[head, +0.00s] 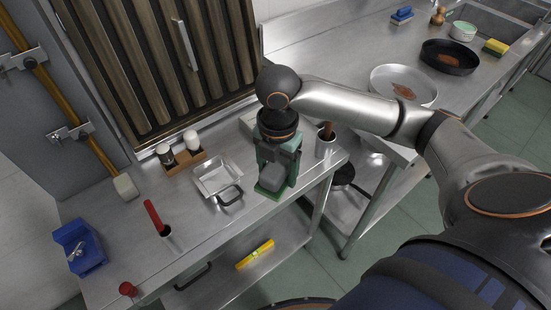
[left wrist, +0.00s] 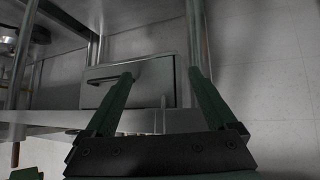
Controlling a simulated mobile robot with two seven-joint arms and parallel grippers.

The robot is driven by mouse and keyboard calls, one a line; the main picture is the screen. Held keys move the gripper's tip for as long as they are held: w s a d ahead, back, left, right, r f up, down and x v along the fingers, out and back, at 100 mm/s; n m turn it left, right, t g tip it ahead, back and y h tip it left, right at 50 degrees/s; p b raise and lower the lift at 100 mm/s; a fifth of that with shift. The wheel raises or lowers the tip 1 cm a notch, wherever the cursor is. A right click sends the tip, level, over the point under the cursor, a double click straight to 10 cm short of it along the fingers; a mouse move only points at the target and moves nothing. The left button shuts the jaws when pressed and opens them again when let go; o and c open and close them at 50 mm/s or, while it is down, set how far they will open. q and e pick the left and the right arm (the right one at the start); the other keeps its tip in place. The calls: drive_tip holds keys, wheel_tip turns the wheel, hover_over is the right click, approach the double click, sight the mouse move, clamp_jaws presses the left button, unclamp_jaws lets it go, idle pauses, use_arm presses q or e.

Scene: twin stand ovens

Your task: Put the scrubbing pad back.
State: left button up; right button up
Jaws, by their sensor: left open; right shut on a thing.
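The scrubbing pad (head: 271,186), a grey block with a flat green underside, is over the front right part of the near steel table. My right gripper (head: 277,168) is shut on it from above, and its fingers hide part of it. The green underside is at or just above the table top; I cannot tell if it touches. My left gripper (left wrist: 161,76) shows only in the left wrist view. It is open and empty, with a steel drawer front behind its fingers.
A steel pan (head: 217,178) lies left of the pad, and a steel pot (head: 326,146) with a brown handle stands right. A wooden caddy (head: 181,163) holds two shakers. A blue holder (head: 79,246) and a red-handled tool (head: 155,217) are at left. A yellow bar (head: 255,254) lies below.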

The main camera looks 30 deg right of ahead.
drive_tip(key=w+d+f, duration=0.2)
drive_tip(key=w, duration=0.1)
drive_tip(key=w+d+f, duration=0.2)
drive_tip(key=w+f, duration=0.1)
drive_tip(key=w+d+f, duration=0.2)
drive_tip(key=w+f, duration=0.1)
drive_tip(key=w, duration=0.1)
drive_tip(key=shift+w+d+f+b, duration=0.1)
drive_tip(key=shift+f+b, duration=0.1)
drive_tip(key=shift+b, duration=0.15)
drive_tip(key=shift+w+d+f, duration=0.25)
drive_tip(key=shift+w+f, duration=0.1)
drive_tip(key=shift+f, duration=1.75)
drive_tip(key=shift+f, duration=0.15)
drive_tip(key=o, duration=1.3)
drive_tip(key=shift+o, duration=0.2)
